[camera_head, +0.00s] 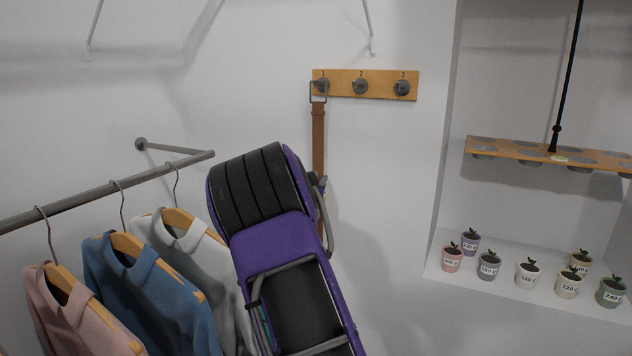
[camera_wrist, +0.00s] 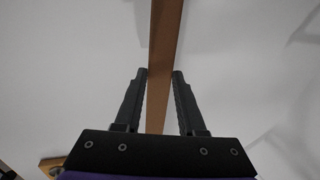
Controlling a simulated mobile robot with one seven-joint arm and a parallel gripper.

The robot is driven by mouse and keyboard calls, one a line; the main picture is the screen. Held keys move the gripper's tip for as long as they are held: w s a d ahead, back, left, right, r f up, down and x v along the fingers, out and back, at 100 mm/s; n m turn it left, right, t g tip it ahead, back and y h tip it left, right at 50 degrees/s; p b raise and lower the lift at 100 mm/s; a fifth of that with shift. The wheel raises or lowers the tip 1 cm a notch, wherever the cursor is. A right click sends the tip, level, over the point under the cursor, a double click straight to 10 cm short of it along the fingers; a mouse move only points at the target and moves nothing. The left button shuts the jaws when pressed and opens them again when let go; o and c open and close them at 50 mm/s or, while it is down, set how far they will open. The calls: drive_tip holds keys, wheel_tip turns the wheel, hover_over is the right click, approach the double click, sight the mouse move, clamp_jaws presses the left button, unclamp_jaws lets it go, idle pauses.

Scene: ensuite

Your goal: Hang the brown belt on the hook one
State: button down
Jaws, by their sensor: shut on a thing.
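The brown belt (camera_head: 318,140) hangs down the wall below the wooden hook board. Its metal buckle (camera_head: 318,92) is at hook one (camera_head: 321,86), the leftmost hook, and appears to be around it. I cannot tell for sure whether it bears on the hook. My gripper shows in the wrist view (camera_wrist: 160,88), shut on the belt strap (camera_wrist: 163,55), which runs between the two fingers. In the head view my purple and black arm hides the fingers and most of the lower belt.
The wooden board (camera_head: 381,76) also carries hook two (camera_head: 360,86) and hook three (camera_head: 402,87), both empty. A clothes rail (camera_head: 95,192) with a pink, a blue and a grey garment is at the left. Several small potted plants (camera_head: 528,275) stand on a ledge at the right.

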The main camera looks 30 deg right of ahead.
drive_tip(key=shift+c, duration=2.1)
unclamp_jaws()
drive_tip(key=shift+s+a, duration=0.1)
